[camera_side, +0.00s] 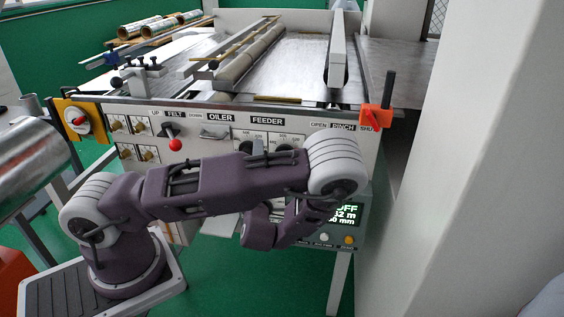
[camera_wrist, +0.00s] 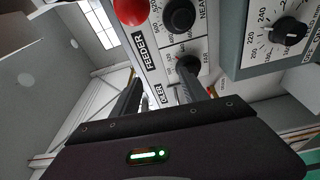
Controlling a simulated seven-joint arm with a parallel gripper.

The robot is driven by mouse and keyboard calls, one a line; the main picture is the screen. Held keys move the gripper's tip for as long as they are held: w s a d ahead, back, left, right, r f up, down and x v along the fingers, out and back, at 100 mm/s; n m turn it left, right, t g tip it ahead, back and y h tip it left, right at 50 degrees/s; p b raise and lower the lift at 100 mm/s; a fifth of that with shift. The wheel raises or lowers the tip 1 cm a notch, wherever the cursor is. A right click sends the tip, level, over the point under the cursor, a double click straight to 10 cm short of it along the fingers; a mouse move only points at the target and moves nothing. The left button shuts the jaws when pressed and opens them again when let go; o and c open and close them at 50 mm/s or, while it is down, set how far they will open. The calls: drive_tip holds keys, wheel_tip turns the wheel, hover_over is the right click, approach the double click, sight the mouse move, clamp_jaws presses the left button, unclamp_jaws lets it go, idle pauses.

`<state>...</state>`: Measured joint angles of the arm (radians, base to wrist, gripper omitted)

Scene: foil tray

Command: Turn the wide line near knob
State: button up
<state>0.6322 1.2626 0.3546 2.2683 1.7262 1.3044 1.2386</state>
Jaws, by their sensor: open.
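In the wrist view, a black round knob (camera_wrist: 180,15) sits on a pale dial plate marked NEAR, at the top. A second dark knob (camera_wrist: 188,65), on a plate marked FAR, sits just below it in the picture. I cannot read the words "wide line" on either plate. My gripper (camera_wrist: 160,78) is open, its two dark fingers apart with nothing seen between them. The right finger's tip appears over or close to the FAR knob; contact cannot be told. The NEAR knob is farther up, clear of both fingers. In the side view my arm partly covers the feeder dials (camera_side: 284,147).
A red ball handle (camera_wrist: 130,12) is left of the NEAR knob. A grey box with a numbered dial (camera_wrist: 290,32) stands at right. In the side view, an orange clamp (camera_side: 376,117) and a display (camera_side: 346,214) are at the panel's right.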

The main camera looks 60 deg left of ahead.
drive_tip(key=w+d+f+m+t+h, duration=0.2)
drive_tip(key=w+f+m+t+h, duration=0.2)
drive_tip(key=f+m, duration=0.3)
drive_tip(key=shift+m, duration=0.7)
drive_tip(key=x, duration=0.3)
drive_tip(key=r+x, duration=0.1)
drive_tip(key=x, duration=0.2)
drive_tip(key=shift+w+a+r, duration=0.15)
drive_tip(key=shift+r, duration=0.1)
clamp_jaws()
